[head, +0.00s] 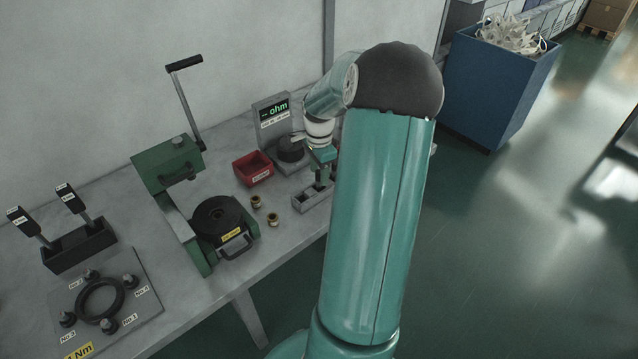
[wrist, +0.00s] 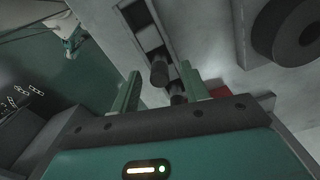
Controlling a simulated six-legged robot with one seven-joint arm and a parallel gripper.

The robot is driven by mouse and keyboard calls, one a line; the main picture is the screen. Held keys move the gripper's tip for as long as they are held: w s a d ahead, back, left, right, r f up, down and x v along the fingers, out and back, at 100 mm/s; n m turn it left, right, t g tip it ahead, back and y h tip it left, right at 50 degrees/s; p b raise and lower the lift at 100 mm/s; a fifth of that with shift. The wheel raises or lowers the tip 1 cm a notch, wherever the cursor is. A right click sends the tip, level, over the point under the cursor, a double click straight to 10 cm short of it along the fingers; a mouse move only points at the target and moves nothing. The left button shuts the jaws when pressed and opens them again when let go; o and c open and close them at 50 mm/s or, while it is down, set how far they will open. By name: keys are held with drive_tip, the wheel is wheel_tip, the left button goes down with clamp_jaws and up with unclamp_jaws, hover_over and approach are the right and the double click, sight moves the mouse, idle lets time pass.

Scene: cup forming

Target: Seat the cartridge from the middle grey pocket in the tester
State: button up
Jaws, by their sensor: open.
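The grey pocket holder (head: 313,200) sits on the bench beside the tester. In the wrist view, the holder (wrist: 138,32) shows dark pockets and two dark cylindrical cartridges: one (wrist: 159,72) nearer the middle and another (wrist: 177,97) farther down, partly hidden by my gripper. My gripper (wrist: 161,84) is open and empty, its two green fingers on either side of the cartridges in the picture; I cannot tell its height above them. In the head view my gripper (head: 322,157) is above the holder. The tester (head: 272,112) has a green "-- ohm" display and a round black part (head: 290,149).
A red bin (head: 253,168) stands left of the tester. A green lever press (head: 167,166) and a plate with a black ring (head: 100,299) are farther left. A blue crate (head: 500,85) stands beyond the bench.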

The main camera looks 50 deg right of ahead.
drive_tip(key=shift+f, duration=0.75)
clamp_jaws()
drive_tip(key=shift+r, duration=0.1)
drive_tip(key=shift+r, duration=0.55)
wheel_tip(320, 180, up, 2)
drive_tip(key=shift+a+r, duration=0.1)
drive_tip(key=shift+r, duration=0.05)
drive_tip(key=s+a+r, duration=0.6)
drive_tip(key=s+r, duration=0.3)
drive_tip(key=s, duration=0.3)
drive_tip(key=shift+s+a+r, duration=0.2)
drive_tip(key=shift+a+r, duration=0.05)
